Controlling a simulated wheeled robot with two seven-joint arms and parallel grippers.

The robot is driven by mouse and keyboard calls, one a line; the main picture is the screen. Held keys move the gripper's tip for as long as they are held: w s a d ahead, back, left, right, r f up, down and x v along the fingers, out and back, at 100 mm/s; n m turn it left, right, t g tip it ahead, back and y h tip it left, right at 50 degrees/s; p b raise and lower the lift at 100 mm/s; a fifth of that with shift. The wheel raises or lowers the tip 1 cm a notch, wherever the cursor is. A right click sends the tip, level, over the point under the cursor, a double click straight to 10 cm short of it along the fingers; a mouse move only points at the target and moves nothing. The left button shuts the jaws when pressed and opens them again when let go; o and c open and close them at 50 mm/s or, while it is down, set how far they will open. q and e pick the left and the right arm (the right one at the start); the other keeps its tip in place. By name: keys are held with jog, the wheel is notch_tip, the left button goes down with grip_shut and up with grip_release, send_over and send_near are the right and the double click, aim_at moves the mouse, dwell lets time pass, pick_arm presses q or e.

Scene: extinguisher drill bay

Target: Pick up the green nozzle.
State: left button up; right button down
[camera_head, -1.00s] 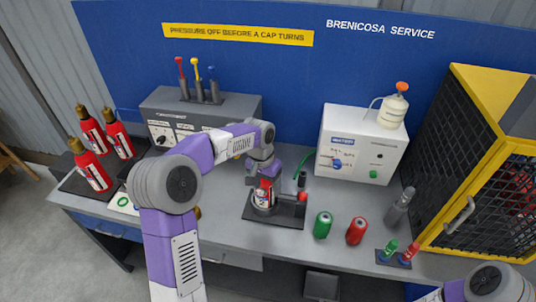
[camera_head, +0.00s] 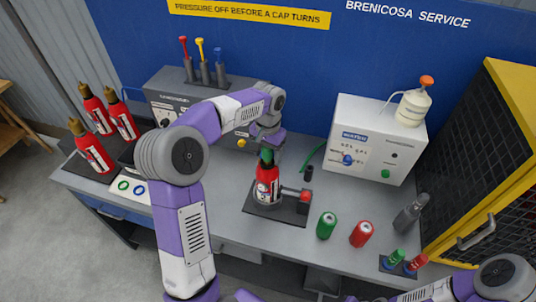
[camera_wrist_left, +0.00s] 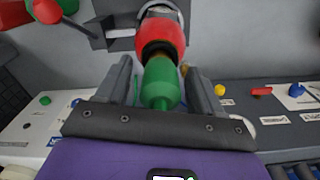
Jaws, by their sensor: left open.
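The green nozzle (camera_head: 397,256) stands in a small dark rack (camera_head: 384,266) at the front right of the bench, beside a red nozzle. My left gripper (camera_head: 267,147) is far to its left, at the top of a red extinguisher (camera_head: 266,187) in a dark stand. In the left wrist view the open fingers (camera_wrist_left: 158,82) stand on either side of a green top piece (camera_wrist_left: 160,85) on the extinguisher; gaps show beside it. My right arm shows at the lower right, but its gripper is out of view.
A green can (camera_head: 326,225) and a red can (camera_head: 361,234) stand between the extinguisher stand and the rack. A grey bottle (camera_head: 411,213) and a yellow-framed mesh cage (camera_head: 470,235) are near the rack. A white box (camera_head: 375,140) stands behind. Several red extinguishers stand at left.

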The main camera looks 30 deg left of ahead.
pick_arm(q)
jog(key=shift+s+f, duration=0.15)
jog(key=shift+s, duration=0.05)
jog(key=shift+w, duration=0.15)
jog(key=shift+c, duration=0.8)
jog(key=c, duration=1.1)
